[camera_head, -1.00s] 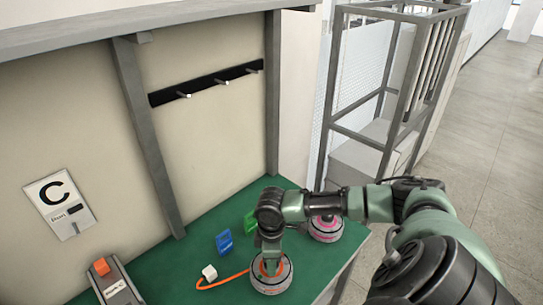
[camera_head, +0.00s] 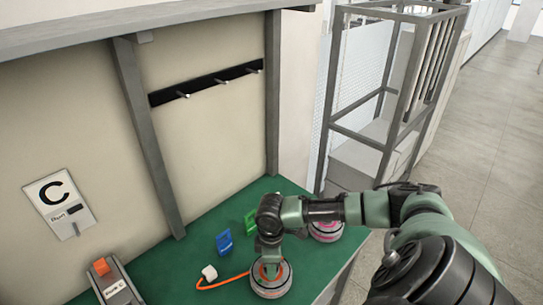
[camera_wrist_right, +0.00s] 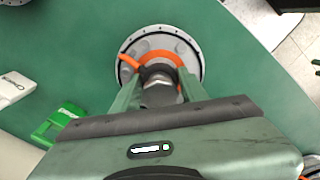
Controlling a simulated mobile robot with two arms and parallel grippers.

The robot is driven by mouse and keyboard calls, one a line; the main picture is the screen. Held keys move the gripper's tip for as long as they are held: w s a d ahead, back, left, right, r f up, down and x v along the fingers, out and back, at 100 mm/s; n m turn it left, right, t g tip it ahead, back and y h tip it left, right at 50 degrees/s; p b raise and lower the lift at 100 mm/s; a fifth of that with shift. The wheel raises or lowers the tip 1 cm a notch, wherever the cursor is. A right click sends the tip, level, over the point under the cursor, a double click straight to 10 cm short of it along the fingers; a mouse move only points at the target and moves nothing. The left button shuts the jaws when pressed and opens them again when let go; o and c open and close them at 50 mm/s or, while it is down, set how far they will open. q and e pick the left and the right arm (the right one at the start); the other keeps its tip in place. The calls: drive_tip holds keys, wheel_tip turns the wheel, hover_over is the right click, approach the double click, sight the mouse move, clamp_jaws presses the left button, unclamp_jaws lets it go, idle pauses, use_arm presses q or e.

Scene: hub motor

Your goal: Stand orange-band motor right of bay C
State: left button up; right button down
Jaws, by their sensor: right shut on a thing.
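The orange-band motor (camera_head: 270,289) is a round grey puck on the green bench near its front edge; it looks upright. My right gripper (camera_head: 269,268) comes down on it from above and is shut on its central hub. In the right wrist view the fingers (camera_wrist_right: 162,92) sit on either side of the dark hub of this motor (camera_wrist_right: 192,58), inside its orange ring. An orange cable runs from it to a white connector (camera_head: 209,273) on the bench. The bay C sign (camera_head: 60,204) is on the back panel at left. My left gripper is not in view.
A pink-band motor (camera_head: 326,230) stands to the right, partly behind my arm. A blue holder (camera_head: 224,242) and a green one (camera_head: 250,221) stand behind the orange-band motor. A grey dock with an orange block (camera_head: 102,267) is at lower left. Green bench (camera_head: 170,262) is clear between.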

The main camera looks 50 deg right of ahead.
drive_tip(key=shift+w+f, duration=0.1)
drive_tip(key=shift+f, duration=0.55)
idle(0.6)
drive_tip(key=c, duration=0.7)
unclamp_jaws()
drive_tip(key=shift+s+f+b, duration=0.15)
drive_tip(key=shift+s+b, duration=0.1)
drive_tip(key=shift+b, duration=0.05)
drive_tip(key=shift+w+r, duration=0.1)
drive_tip(key=shift+r, duration=0.25)
wheel_tip(320, 180, up, 7)
drive_tip(key=shift+r+b, duration=0.2)
drive_tip(key=shift+b, duration=0.55)
